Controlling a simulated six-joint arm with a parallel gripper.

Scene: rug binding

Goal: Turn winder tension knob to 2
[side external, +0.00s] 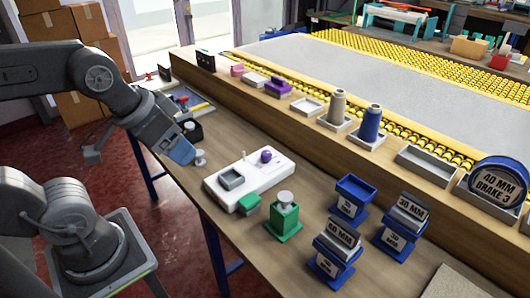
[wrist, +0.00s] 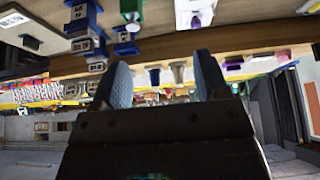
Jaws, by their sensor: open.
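The winder appears to be the white base (side external: 250,180) on the bench in the side external view. It carries a grey square cup (side external: 231,179), a thin upright pin and a purple knob (side external: 266,156). I cannot read any numbers or the knob's setting. My gripper (side external: 181,153) is left of the winder, above the bench's left edge, apart from it and empty. In the wrist view my gripper (wrist: 164,80) shows two blue fingers spread apart. A white body (wrist: 195,14), seemingly the winder, lies beyond them at the top.
A green spool-like stand (side external: 284,218) and a green block (side external: 249,203) are in front of the winder. Blue weight stands (side external: 334,250) are to the right. Thread cones (side external: 370,123) line the raised ledge behind. A small silver-topped post (side external: 200,158) stands near my gripper.

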